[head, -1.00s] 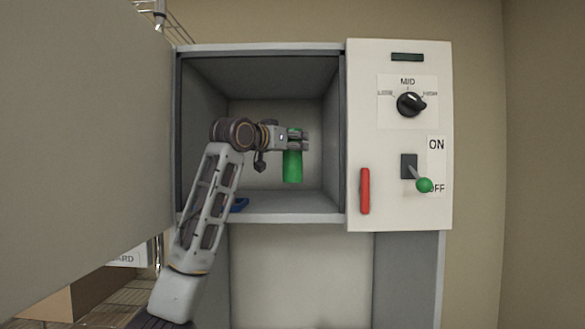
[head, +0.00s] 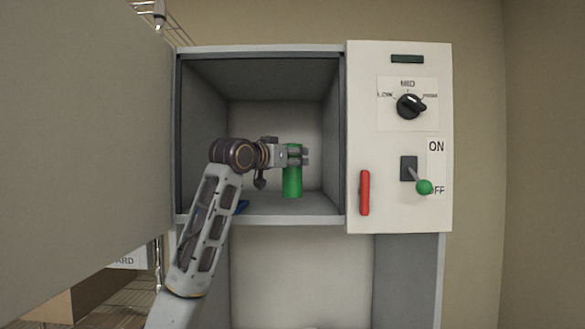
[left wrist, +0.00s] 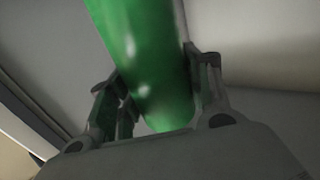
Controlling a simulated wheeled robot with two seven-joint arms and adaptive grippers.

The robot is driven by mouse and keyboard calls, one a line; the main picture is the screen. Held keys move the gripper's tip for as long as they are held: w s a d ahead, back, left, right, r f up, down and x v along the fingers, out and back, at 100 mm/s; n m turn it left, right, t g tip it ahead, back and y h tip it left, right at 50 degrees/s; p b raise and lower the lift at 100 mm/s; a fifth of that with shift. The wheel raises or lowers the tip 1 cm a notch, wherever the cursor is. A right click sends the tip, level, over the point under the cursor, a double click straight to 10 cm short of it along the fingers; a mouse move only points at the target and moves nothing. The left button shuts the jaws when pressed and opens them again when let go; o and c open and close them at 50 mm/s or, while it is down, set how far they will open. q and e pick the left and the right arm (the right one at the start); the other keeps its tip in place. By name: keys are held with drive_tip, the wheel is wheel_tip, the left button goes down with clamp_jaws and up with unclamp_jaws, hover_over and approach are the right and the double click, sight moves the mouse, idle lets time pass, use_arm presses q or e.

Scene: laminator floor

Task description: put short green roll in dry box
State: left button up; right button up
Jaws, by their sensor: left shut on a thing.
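The short green roll (head: 292,182) is upright inside the open dry box (head: 258,208), near the right half of its floor. My left gripper (head: 297,155) reaches in from the left and is shut on the upper part of the roll. In the left wrist view the green roll (left wrist: 150,60) sits between the two fingers of the gripper (left wrist: 160,95). The roll's lower end is at or just above the box floor; I cannot tell whether it touches. My right gripper is not in view.
The open door (head: 85,130) fills the left side. A blue item (head: 241,207) lies on the box floor at the left front, partly behind my arm. The control panel right of the opening has a black dial (head: 410,106), a green-tipped switch (head: 424,187) and a red handle (head: 365,192).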

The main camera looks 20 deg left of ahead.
use_arm(q)
drive_tip(key=shift+f, duration=1.35)
drive_tip(key=shift+f, duration=0.1)
drive_tip(key=o, duration=1.2)
drive_tip(key=shift+o, duration=0.2)
drive_tip(key=shift+s, duration=0.1)
drive_tip(key=b+v, duration=0.3)
drive_tip(key=v, duration=0.7)
drive_tip(key=shift+s+a, duration=0.15)
drive_tip(key=shift+s, duration=0.25)
